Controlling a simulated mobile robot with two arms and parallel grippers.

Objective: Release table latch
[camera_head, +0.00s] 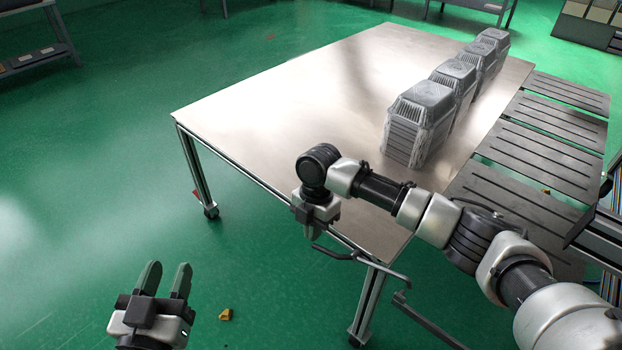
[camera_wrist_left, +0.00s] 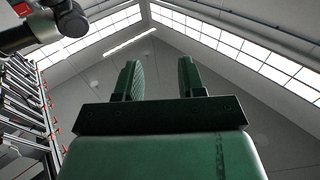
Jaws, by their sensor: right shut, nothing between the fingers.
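The table (camera_head: 300,105) is a wheeled work table with a pale metal top and a metal frame. A thin dark bent bar (camera_head: 355,258) runs along its near edge below the top; I cannot tell whether it is the latch. My right gripper (camera_head: 313,232) points down just outside that edge, at the bar's left end. It is shut and empty; its fingertips are small and partly hidden, and contact with the bar is unclear. My left gripper (camera_head: 166,270) is open and empty over the floor, left of the table. Its two green-grey fingers stand apart in the left wrist view (camera_wrist_left: 160,82).
Several grey ribbed containers (camera_head: 417,122) stand in a row along the table's right side. Dark slatted panels (camera_head: 540,155) adjoin that side. A small yellow object (camera_head: 226,314) lies on the green floor near my left gripper. The floor left of the table is mostly clear.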

